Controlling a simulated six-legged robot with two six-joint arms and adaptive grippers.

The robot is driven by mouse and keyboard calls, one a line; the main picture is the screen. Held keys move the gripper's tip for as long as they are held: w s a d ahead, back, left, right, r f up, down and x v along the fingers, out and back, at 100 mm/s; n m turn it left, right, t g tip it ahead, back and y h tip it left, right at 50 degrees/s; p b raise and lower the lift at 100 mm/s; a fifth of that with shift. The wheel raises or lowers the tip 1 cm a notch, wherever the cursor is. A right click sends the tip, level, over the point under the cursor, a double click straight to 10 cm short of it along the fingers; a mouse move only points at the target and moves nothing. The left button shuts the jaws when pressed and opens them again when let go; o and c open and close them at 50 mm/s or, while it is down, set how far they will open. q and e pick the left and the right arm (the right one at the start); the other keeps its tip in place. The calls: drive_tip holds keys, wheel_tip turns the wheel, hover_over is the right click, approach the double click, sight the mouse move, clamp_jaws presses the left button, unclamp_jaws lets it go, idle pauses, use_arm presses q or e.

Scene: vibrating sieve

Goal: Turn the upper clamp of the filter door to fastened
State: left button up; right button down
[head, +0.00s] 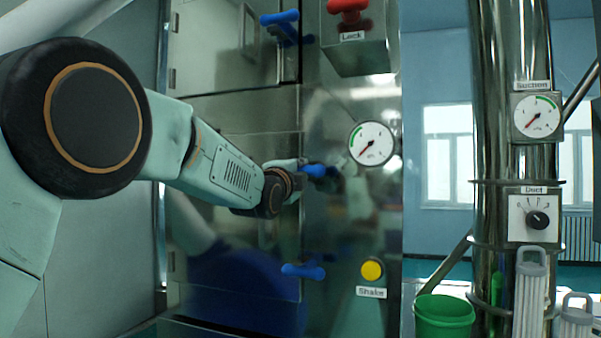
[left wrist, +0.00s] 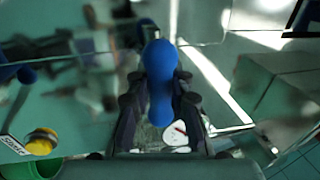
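A steel cabinet front with blue clamp handles stands ahead of me. The middle blue handle (head: 318,170), the upper clamp of the lower door panel (head: 235,240), lies roughly level. My left gripper (head: 298,166) reaches it from the left. In the left wrist view the blue handle (left wrist: 160,88) lies between the dark fingers of my left gripper (left wrist: 160,100). The fingers are apart, with narrow gaps visible beside the handle, and appear open around it. The lower blue clamp (head: 303,271) is also roughly level. My right gripper is not in view.
Another blue clamp (head: 281,25) is above, by a red lock knob (head: 348,8) on a projecting box (head: 357,50). A gauge (head: 371,144) sits right of the gripper. A yellow shake button (head: 371,270) is lower right. A green bucket (head: 444,318) stands beside a steel duct.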

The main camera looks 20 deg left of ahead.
use_arm(q)
drive_tip(key=o, duration=0.5)
drive_tip(key=shift+s+a, duration=0.15)
drive_tip(key=shift+c, duration=0.2)
drive_tip(key=s+f, duration=0.2)
drive_tip(key=s, duration=0.9)
drive_tip(key=shift+s+f, duration=0.25)
drive_tip(key=shift+a, duration=0.15)
